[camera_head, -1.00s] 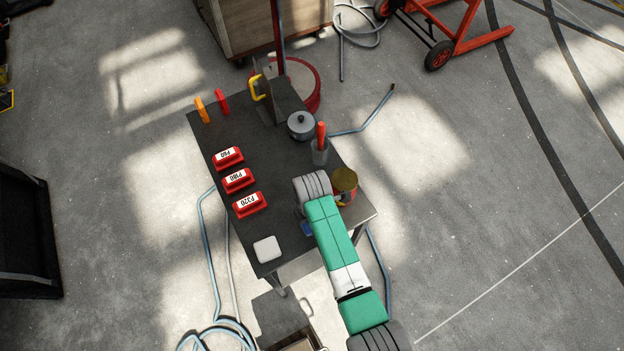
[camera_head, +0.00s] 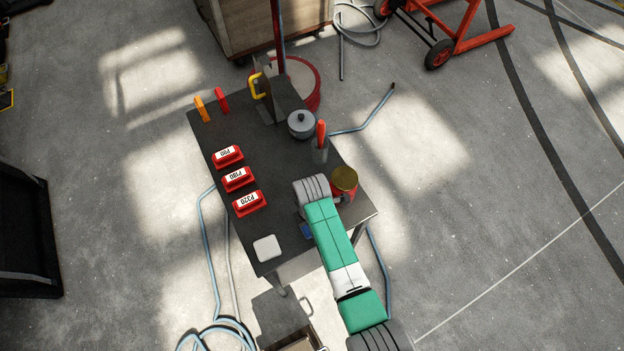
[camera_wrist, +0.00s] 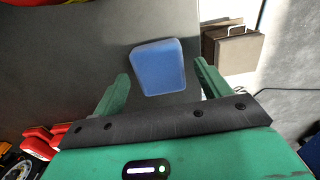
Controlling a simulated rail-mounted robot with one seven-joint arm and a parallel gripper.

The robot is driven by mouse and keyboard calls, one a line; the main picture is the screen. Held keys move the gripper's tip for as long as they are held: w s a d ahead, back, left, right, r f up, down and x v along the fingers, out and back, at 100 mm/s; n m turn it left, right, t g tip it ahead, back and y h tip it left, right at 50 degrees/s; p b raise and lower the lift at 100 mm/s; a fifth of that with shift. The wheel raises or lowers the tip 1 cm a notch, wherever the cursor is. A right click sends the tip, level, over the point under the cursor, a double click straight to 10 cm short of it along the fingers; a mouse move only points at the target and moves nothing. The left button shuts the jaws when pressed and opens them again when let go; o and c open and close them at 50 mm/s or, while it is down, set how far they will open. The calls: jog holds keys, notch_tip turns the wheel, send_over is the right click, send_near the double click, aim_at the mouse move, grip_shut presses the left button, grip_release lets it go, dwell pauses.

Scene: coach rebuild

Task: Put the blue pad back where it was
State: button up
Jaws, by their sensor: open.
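The blue pad (camera_head: 307,231) lies on the dark table near its front edge, partly hidden by my arm in the head view. In the wrist view the blue pad (camera_wrist: 158,67) shows whole, with rounded corners. My gripper (camera_wrist: 161,72) is open, with one green finger on each side of the pad. There is a gap between the pad and each finger. In the head view my fingers are hidden under my arm.
A white pad (camera_head: 267,248) lies left of the blue pad. Several red labelled blocks, including one marked P320 (camera_head: 249,203), line the table's left side. A yellow-topped can (camera_head: 344,182) stands close right of my arm.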

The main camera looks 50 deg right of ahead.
notch_tip(320, 180, up, 11)
jog(key=p, duration=0.1)
jog(key=shift+p, duration=0.4)
jog(key=shift+r, duration=0.1)
